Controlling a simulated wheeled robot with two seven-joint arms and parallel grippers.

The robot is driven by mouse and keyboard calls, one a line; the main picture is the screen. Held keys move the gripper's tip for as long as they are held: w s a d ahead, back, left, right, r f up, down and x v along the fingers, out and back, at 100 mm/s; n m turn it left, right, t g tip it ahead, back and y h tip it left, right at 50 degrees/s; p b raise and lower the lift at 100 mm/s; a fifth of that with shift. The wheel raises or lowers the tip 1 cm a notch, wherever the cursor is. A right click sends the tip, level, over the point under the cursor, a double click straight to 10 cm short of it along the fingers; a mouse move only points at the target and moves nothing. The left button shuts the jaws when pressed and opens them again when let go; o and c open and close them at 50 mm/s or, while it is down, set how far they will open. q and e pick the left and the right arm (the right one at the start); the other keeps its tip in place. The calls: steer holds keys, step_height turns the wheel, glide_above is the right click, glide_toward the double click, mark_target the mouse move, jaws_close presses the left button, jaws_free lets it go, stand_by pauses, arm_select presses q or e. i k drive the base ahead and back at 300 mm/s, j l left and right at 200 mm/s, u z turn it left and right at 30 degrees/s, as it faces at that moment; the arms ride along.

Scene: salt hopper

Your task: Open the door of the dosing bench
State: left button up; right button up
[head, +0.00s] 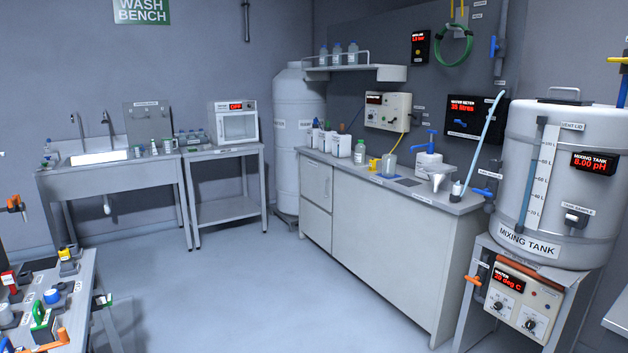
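The dosing bench, which I take to be the long grey cabinet (385,235), stands along the right wall in the head view. Its front has a wide plain panel and a narrower left section, split into an upper panel (314,182) and a lower panel (316,221). I cannot read a label that says which panel is the door. Neither of my grippers is in view.
A cluttered table (75,300) is at the lower left. The floor (250,295) before the bench is clear.

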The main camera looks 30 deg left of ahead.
mark_target(317, 175)
steer(key=i+j+u, duration=0.65)
steer(key=i, duration=0.25)
steer(key=i+j+u, duration=0.35)
steer(key=i, duration=0.15)
steer(key=i+u, duration=0.35)
steer(key=i, duration=0.2)
steer(key=i+z, duration=0.15)
steer(key=i, duration=0.3)
steer(key=i+j+z, duration=0.2)
steer(key=i, duration=0.25)
steer(key=i+j+z, duration=0.15)
steer(key=i, duration=0.3)
steer(key=i+j+z, duration=0.2)
steer(key=i, duration=0.25)
